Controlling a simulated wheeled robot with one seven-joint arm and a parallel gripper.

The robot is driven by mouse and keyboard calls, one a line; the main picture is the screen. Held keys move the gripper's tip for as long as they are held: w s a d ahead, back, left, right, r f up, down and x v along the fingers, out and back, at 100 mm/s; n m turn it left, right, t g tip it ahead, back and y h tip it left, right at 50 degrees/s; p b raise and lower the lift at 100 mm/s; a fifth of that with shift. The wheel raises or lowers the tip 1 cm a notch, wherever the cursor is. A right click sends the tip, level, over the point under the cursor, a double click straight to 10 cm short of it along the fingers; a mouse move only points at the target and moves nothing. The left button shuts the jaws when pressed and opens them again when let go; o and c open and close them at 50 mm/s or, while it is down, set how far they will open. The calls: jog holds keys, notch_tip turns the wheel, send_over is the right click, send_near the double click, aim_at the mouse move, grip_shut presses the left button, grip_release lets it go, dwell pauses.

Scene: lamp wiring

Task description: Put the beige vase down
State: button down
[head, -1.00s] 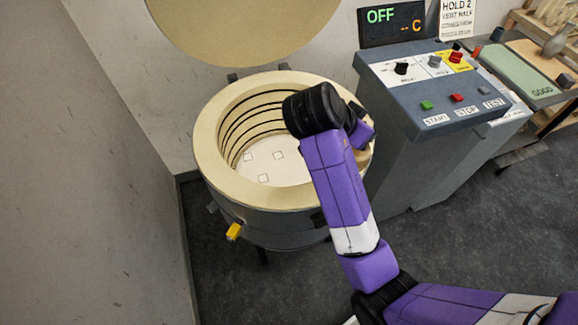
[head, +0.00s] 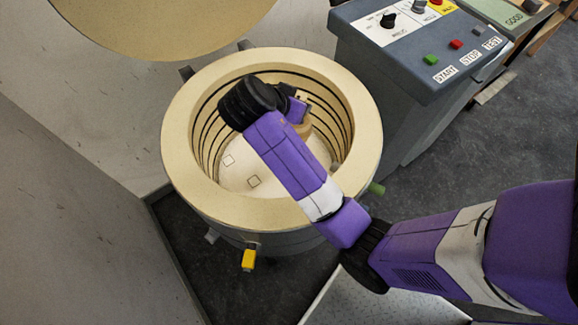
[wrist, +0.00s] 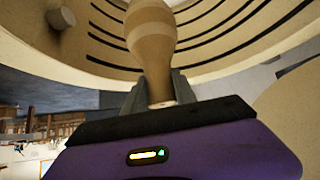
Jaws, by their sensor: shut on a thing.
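The beige vase (wrist: 151,35), banded in lighter and darker tan, is held by its narrow part in my gripper (wrist: 158,86), which is shut on it. Only a small beige piece of the vase (head: 303,129) shows in the head view, behind my purple wrist. The round kiln (head: 185,120) stands open, and my arm reaches over its rim, with the vase inside its opening. My arm hides the vase's lower end, so I cannot tell if it touches the kiln floor (head: 235,178).
Pale square marks (head: 254,181) lie on the kiln floor. Dark heating coils line the kiln wall. The raised lid (head: 160,25) is at the back. A grey control console (head: 400,60) stands to the right. A yellow-tipped fitting (head: 249,258) sticks out at the front.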

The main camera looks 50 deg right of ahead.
notch_tip(320, 180, down, 20)
dwell(0.6)
jog(key=shift+f, duration=0.1)
jog(key=shift+f, duration=0.15)
jog(key=c, duration=1)
grip_release()
jog(key=shift+o, duration=0.2)
jog(key=v, duration=0.7)
jog(key=shift+a+r, duration=0.2)
jog(key=shift+r, duration=0.2)
